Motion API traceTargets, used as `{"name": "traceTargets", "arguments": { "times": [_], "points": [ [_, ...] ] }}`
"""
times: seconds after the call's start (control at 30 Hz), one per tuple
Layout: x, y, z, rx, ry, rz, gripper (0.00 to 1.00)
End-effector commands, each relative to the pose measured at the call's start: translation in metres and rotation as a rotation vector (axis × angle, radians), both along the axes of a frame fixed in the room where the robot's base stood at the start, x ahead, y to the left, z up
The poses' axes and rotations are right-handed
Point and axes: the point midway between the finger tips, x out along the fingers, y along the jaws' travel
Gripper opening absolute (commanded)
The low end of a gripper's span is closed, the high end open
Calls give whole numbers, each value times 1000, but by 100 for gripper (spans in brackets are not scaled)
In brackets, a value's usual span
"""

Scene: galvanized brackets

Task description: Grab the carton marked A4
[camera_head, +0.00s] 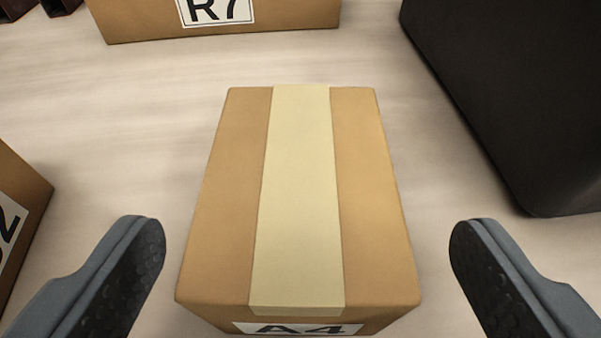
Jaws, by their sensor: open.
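The carton marked A4 (225,210) is a brown box with a wide pale tape strip along its top. It stands upright in the middle of the view, and its A4 label shows at the bottom edge, partly cut off by the frame. My gripper (307,255) is open, with one dark-padded finger to the left of the carton and one to the right. Both fingertips are apart from the carton in the picture, with a gap on each side. Nothing is between the fingers except the view of the carton.
A carton marked R7 (280,18) stands behind, at the top. Another carton (22,205), its label ending in 2, is at the left edge. A large black object (510,90) stands at the right. Dark red pieces (18,8) show at top left. Pale floor lies between.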

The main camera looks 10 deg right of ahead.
Motion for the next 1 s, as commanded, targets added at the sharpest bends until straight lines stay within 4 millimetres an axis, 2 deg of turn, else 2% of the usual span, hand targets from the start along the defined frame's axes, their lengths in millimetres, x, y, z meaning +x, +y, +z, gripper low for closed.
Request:
{"name": "traceTargets", "arguments": {
  "times": [0.17, 0.53, 0.9, 1.0],
  "points": [
    [8, -1, -3, 0, 0, 0, 85],
    [43, -3, -17, 1, 2, -1, 85],
    [49, -3, -19, 0, 0, 1, 85],
    [49, -3, -19, 0, 0, 1, 57]
  ]
}}
